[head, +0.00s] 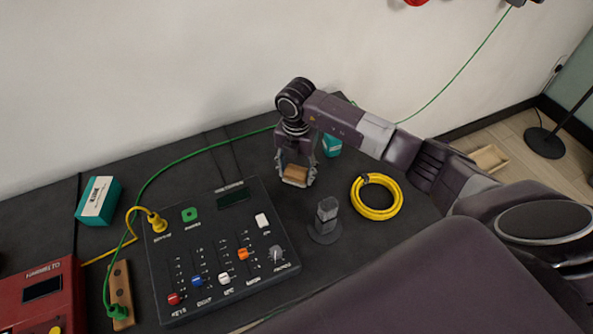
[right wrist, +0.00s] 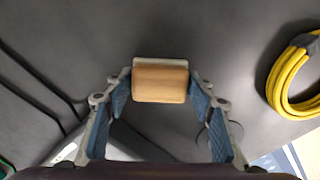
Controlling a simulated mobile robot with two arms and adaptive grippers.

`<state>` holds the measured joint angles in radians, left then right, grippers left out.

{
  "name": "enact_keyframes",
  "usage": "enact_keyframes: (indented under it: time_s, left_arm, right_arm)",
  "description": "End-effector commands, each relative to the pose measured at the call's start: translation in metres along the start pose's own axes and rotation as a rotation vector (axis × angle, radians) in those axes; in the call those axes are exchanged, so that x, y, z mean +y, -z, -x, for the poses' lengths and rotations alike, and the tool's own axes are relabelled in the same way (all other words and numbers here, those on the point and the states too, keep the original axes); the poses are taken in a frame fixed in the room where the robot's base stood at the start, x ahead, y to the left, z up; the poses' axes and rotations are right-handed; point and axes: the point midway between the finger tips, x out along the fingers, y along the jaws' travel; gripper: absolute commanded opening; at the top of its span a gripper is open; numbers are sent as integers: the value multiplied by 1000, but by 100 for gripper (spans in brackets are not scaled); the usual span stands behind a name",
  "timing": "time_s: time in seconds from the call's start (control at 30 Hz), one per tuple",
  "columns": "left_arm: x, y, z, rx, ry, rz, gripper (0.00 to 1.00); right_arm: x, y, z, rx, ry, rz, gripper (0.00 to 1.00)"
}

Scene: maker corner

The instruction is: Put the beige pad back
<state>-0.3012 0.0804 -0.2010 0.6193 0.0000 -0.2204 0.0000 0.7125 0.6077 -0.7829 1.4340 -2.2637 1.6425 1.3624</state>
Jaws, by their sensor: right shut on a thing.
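My right gripper (head: 295,182) points down over the dark bench, behind the mixer panel. It is shut on a tan, wood-coloured block with a pale layer, the beige pad (head: 296,172). In the right wrist view the pad (right wrist: 160,84) sits between the two fingertips, its pale edge showing along the far side. Whether the pad touches the bench is hard to tell. My left gripper is not in view.
The black mixer panel (head: 215,285) stands in front. A dark grey post on a round base (head: 326,222) and a yellow cable coil (head: 377,197) are to the right. Teal boxes stand at left (head: 98,201) and behind the gripper (head: 332,146). A green cable crosses the bench.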

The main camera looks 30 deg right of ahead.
Motion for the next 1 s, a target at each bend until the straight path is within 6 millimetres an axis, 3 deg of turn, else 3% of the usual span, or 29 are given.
enact_keyframes:
  time_s: [0.13, 0.17, 0.3, 0.67, 0.77, 1.0]
  left_arm:
    - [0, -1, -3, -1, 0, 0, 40]
    - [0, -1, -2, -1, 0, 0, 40]
    - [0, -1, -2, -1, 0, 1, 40]
    - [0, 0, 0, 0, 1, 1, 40]
    - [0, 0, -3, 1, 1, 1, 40]
    - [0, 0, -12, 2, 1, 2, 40]
  right_arm:
    - [0, 0, -4, 0, 0, 0, 27]
    - [0, 0, -3, 0, 0, 0, 53]
    - [0, 0, -2, 0, 0, -1, 67]
    - [0, -1, 4, -1, -1, 0, 67]
    - [1, -1, 17, -2, -4, 1, 67]
    - [1, -2, 68, -4, -5, -1, 67]
